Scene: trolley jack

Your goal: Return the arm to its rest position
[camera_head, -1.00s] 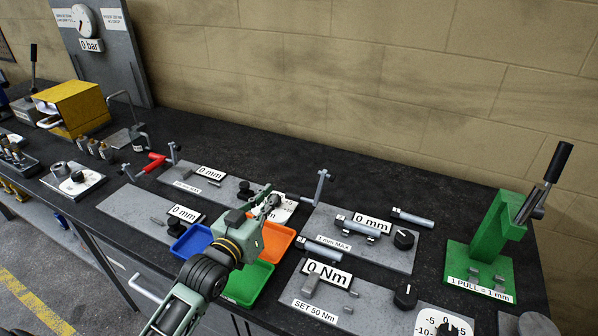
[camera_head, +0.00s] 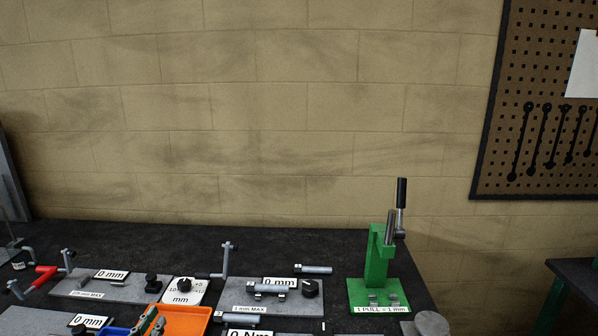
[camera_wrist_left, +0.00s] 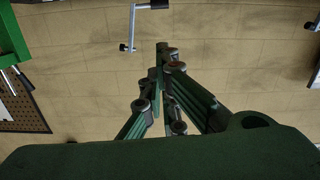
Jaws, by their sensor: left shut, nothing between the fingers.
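My left gripper (camera_head: 152,322) shows only in part at the bottom edge of the head view, in front of the orange tray (camera_head: 185,320). In the left wrist view my left gripper (camera_wrist_left: 162,48) has its green fingers brought together at the tips, with nothing between them. The wrist picture is upside down, with the block wall behind the fingers. The rest of my left arm is below the head view. My right gripper is in neither view.
The dark bench holds grey plates with knobs, "0 mm" labels and upright cranks (camera_head: 226,258). A green lever press (camera_head: 378,268) stands at the right. A pegboard with tools (camera_head: 545,110) hangs on the wall (camera_head: 250,100). The bench's back strip is clear.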

